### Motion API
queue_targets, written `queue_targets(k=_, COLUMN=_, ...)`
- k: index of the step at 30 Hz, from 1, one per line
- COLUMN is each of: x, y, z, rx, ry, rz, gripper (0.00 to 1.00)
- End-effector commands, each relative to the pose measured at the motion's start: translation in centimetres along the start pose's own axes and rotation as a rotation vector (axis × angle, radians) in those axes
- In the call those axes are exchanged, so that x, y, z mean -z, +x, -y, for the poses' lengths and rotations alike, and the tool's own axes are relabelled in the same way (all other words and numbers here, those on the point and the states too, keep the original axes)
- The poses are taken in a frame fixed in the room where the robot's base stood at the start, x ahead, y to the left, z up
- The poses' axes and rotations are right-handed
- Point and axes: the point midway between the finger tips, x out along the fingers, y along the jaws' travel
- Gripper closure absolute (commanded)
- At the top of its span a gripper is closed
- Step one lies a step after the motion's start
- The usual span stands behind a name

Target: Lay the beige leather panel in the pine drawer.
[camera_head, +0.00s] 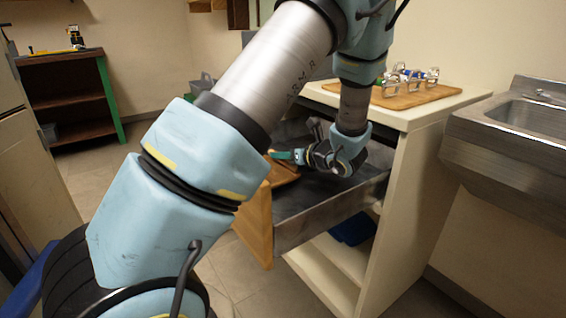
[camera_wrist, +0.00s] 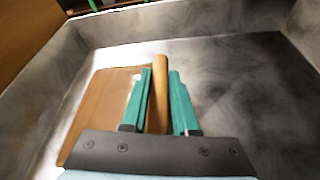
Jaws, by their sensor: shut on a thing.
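The tan-beige leather panel (camera_wrist: 98,115) is inside the pine drawer (camera_wrist: 230,60), over its grey floor in the wrist view. An upright edge of the panel stands between the two teal fingers of my gripper (camera_wrist: 160,75), which are shut on it. In the head view the panel (camera_head: 285,172) shows partly behind my arm, and my gripper (camera_head: 290,156) reaches down into the pulled-out drawer (camera_head: 320,222). I cannot tell whether the panel rests fully on the drawer floor. My arm and gripper hide part of it.
The drawer has a wooden front (camera_head: 257,228) and grey walls. It hangs out of a white cabinet (camera_head: 405,185), whose top carries a wooden board (camera_head: 400,98) with several metal clamp-like pieces. A steel sink (camera_head: 520,125) is at right. The drawer floor right of the gripper is bare.

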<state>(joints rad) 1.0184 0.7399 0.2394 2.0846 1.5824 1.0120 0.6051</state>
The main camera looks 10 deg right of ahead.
Motion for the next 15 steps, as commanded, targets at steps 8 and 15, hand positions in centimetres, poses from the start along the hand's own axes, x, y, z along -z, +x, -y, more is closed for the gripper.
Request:
queue_targets(k=8, x=1.21, y=0.47, z=0.34, rx=0.000, ry=-0.001, rz=0.001, gripper=1.00)
queue_targets(k=15, x=1.58, y=0.61, z=0.42, rx=0.000, ry=0.000, rz=0.000, gripper=0.70)
